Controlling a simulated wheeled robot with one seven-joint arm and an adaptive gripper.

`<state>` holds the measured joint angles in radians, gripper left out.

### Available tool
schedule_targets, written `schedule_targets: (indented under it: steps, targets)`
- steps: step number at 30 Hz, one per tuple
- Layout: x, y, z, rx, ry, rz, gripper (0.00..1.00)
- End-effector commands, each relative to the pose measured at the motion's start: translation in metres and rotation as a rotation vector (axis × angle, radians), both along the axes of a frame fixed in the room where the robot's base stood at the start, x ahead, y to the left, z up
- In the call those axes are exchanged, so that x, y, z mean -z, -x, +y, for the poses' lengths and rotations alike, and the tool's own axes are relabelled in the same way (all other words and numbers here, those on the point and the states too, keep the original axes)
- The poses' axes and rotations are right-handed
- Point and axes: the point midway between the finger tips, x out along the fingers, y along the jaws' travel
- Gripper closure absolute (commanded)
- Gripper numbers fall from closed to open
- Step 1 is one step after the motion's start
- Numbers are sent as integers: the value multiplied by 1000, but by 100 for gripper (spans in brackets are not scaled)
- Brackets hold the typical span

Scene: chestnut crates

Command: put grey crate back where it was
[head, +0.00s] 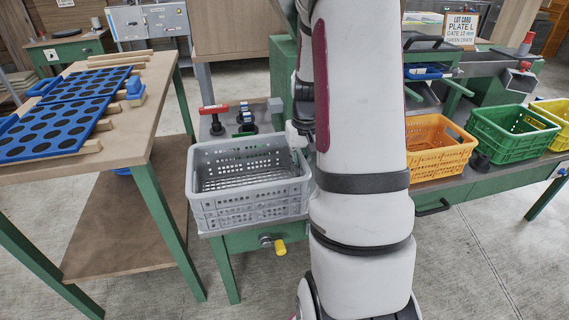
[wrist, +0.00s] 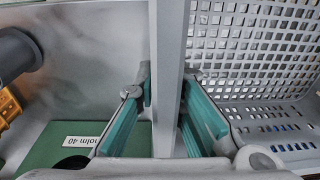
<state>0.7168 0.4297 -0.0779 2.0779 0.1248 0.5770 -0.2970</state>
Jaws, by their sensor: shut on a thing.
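The grey crate (head: 250,206) is empty and looks level in the head view. It is over the left end of the green-legged bench, and I cannot tell whether it rests on the bench or is held just above it. My gripper (head: 297,135) is at its right side, partly hidden behind my arm. In the wrist view my gripper (wrist: 166,100) has its teal fingers on either side of the grey crate's wall (wrist: 169,60), shut on it. The crate's perforated inside shows to the right of the fingers.
An orange crate (head: 411,170), a green crate (head: 475,139) and a yellow crate (head: 556,108) stand to the right on the bench. A red-handled tool (head: 214,110) is behind the grey crate. A wooden table (head: 150,110) with blue trays (head: 60,140) stands close on the left.

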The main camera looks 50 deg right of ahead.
Motion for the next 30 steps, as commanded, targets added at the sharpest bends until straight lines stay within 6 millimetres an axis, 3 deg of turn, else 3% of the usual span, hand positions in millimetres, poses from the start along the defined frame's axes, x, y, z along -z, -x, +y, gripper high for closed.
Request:
schedule_targets:
  steps: [6, 12, 19, 25, 30]
  targets:
    - [6, -42, -28, 0, 2, -2, 100]
    - [7, -63, -43, 1, 0, -2, 100]
    - [9, -75, -50, 1, 0, -2, 100]
    - [40, -73, -49, 2, -2, 1, 100]
    - [43, -73, -49, 1, 0, -2, 100]
